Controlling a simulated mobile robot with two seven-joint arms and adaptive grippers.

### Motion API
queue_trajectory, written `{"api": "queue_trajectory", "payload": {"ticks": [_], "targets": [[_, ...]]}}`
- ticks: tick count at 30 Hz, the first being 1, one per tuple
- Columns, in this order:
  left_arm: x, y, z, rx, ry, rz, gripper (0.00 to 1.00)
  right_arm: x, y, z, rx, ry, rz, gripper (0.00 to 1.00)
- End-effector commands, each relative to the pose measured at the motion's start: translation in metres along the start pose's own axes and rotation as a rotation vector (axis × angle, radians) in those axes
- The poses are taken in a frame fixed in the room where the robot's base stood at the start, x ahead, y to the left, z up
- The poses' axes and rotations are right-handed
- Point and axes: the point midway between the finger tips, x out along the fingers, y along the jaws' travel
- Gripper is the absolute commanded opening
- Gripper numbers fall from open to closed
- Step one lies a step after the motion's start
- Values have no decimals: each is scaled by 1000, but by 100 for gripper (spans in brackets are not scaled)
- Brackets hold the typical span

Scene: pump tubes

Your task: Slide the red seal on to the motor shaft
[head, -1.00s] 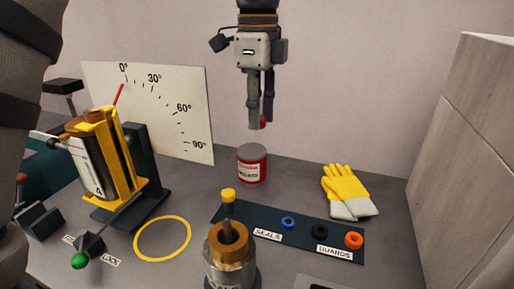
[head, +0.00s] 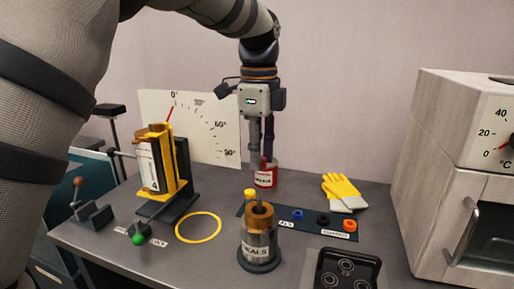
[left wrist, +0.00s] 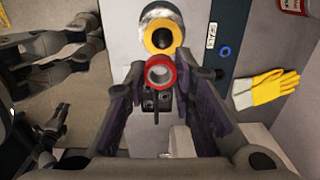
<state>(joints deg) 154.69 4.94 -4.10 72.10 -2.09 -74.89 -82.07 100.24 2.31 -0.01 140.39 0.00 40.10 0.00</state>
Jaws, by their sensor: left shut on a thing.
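My left gripper (head: 263,163) points down, high behind the motor in the head view. In the left wrist view its fingers are shut on the red seal (left wrist: 160,72), a ring with its hole showing. In the head view the seal is mostly hidden. A yellow piece (head: 250,194) shows beside the shaft. In the left wrist view the seal shows just below the motor's round top (left wrist: 145,25), apart from it. A dark jointed part of mine, perhaps my right gripper (left wrist: 58,122), shows at left.
A dark mat (head: 275,214) bears blue, black and orange rings. Behind are a red can (head: 265,181) and yellow gloves (head: 344,192). Left are a yellow-framed stand (head: 183,165) and a yellow ring (head: 199,228). A dark tray (head: 345,270) and an oven (head: 465,195) are at right.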

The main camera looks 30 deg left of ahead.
Motion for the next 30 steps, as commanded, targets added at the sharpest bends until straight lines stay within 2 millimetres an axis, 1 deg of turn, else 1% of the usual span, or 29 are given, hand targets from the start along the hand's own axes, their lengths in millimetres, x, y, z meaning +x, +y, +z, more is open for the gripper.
{"api": "queue_trajectory", "payload": {"ticks": [9, 11, 21, 25, 30], "targets": [[1, 0, 0, 1, 2, 3, 0, 0, 0, 0, -1, 0, 0, 40], [5, 0, 0, 1, 0, 4, 0, 0, 0, 0, 0, 0, 0, 40], [44, 0, 0, 0, 0, 5, 0, 0, 0, 0, 0, -1, 0, 40], [54, 0, 0, 0, 0, 4, 0, 0, 0, 0, 0, -1, 0, 40], [59, 0, 0, 1, 0, 3, 0, 0, 0, 0, 0, -1, 0, 40]]}}
